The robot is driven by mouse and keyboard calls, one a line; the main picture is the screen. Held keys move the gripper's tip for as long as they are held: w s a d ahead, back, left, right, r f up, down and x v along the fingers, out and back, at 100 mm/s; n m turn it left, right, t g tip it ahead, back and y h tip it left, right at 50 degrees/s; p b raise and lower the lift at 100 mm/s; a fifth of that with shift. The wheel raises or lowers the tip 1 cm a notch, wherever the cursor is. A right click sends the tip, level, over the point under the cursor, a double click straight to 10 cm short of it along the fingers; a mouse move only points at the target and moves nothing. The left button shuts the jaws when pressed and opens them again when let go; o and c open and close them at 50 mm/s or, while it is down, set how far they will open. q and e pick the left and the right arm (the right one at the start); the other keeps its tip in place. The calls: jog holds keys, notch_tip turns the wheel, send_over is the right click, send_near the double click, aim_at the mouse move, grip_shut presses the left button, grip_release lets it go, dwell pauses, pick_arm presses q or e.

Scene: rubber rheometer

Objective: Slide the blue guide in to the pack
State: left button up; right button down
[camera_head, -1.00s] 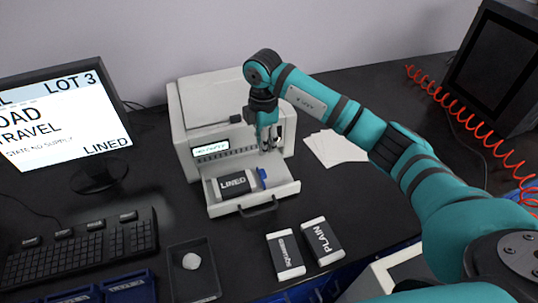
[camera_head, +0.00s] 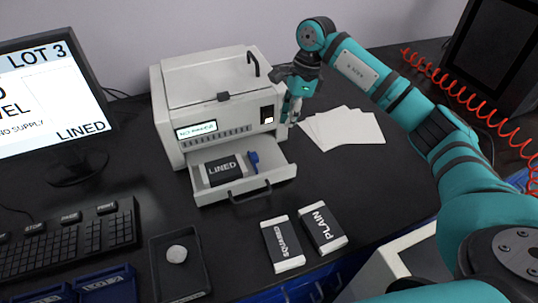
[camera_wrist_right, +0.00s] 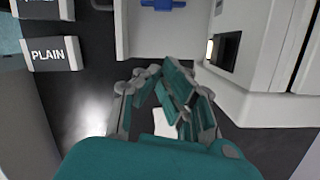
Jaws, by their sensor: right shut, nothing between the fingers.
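The blue guide (camera_head: 253,162) stands in the open drawer (camera_head: 277,176) of the white machine. The dark pack labelled LINED (camera_head: 222,170) lies in the drawer just left of the guide, with a narrow gap seeming to show between them. My right gripper (camera_head: 290,117) is shut and empty, at the machine's right front corner, behind and to the right of the guide and apart from it. In the right wrist view, my gripper's fingers (camera_wrist_right: 172,88) are over the dark table, and part of the guide (camera_wrist_right: 163,4) shows at the top edge. My left gripper is not in view.
The machine body (camera_head: 215,95) rises behind the drawer. The SQUARED pack (camera_head: 283,244) and PLAIN pack (camera_head: 322,228) lie in front on the table. White sheets (camera_head: 345,130) lie at the right. A dark tray (camera_head: 180,275), keyboard (camera_head: 70,240) and monitor (camera_head: 50,110) are left.

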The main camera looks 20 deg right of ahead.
aim_at(255, 156)
jog(key=f+n, duration=0.1)
jog(key=f, duration=0.2)
jog(key=a+f+n+p, duration=0.1)
jog(key=f, duration=0.2)
jog(key=a+f+n, duration=0.1)
jog(key=f, duration=0.3)
jog(key=shift+a+p, duration=0.1)
jog(key=shift+p, duration=0.3)
jog(key=shift+w+a+r+p, duration=0.15)
jog(key=shift+a+p, duration=0.1)
jog(key=shift+a, duration=0.4)
jog(key=shift+s+a+r+p, duration=0.1)
jog(key=shift+a+p, duration=0.15)
jog(key=shift+a, duration=0.35)
jog(key=shift+a+f, duration=0.1)
jog(key=shift+a, duration=0.45)
jog(key=a+b, duration=0.1)
jog(key=a, duration=0.3)
jog(key=shift+w, duration=0.2)
